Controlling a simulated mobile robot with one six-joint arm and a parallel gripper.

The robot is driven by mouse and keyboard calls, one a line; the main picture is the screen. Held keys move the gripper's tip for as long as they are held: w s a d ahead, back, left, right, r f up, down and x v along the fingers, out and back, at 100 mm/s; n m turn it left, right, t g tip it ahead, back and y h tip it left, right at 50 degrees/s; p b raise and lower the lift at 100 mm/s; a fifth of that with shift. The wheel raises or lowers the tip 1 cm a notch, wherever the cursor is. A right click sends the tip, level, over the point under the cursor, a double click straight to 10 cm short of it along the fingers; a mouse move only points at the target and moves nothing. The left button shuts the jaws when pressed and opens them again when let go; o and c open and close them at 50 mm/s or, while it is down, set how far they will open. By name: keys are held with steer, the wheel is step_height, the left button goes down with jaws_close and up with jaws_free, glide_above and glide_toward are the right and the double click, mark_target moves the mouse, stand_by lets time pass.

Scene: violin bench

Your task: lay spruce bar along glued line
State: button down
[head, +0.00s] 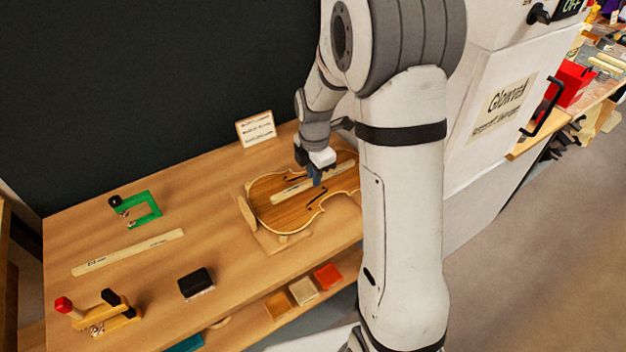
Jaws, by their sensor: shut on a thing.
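The violin plate (270,212) lies on a wooden cradle (284,240) on the bench, with dark f-holes in it. A pale spruce bar (291,190) runs lengthwise over the plate, sloping up to the right in the picture. My gripper (318,180) points down over the plate and is shut on the bar near its middle. I cannot tell whether the bar touches the plate or is just above it. The glued line cannot be made out. My arm hides the right end of the plate.
A pale flat strip with markings (127,252), a green clamp (140,208), a black block (196,282) and a wooden tool with a red knob (98,312) lie to the left. A small sign (256,129) stands behind. Bare bench (215,225) separates them from the cradle.

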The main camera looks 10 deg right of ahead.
steer(key=shift+f, duration=1.2)
steer(key=shift+f, duration=0.2)
steer(key=c, duration=1.5)
jaws_free()
steer(key=shift+r, duration=0.1)
step_height(320, 180, up, 12)
steer(key=s+r+m+t, duration=0.1)
steer(key=s+m, duration=0.6)
steer(key=s+r+m, duration=0.2)
steer(key=s+m, duration=0.5)
steer(key=s+r+m+t, duration=0.1)
steer(key=s+r+m, duration=0.1)
steer(key=s+m, duration=0.5)
steer(key=shift+s+a+m+t, duration=0.15)
steer(key=shift+a+m+t, duration=0.05)
steer(key=shift+m+t, duration=0.1)
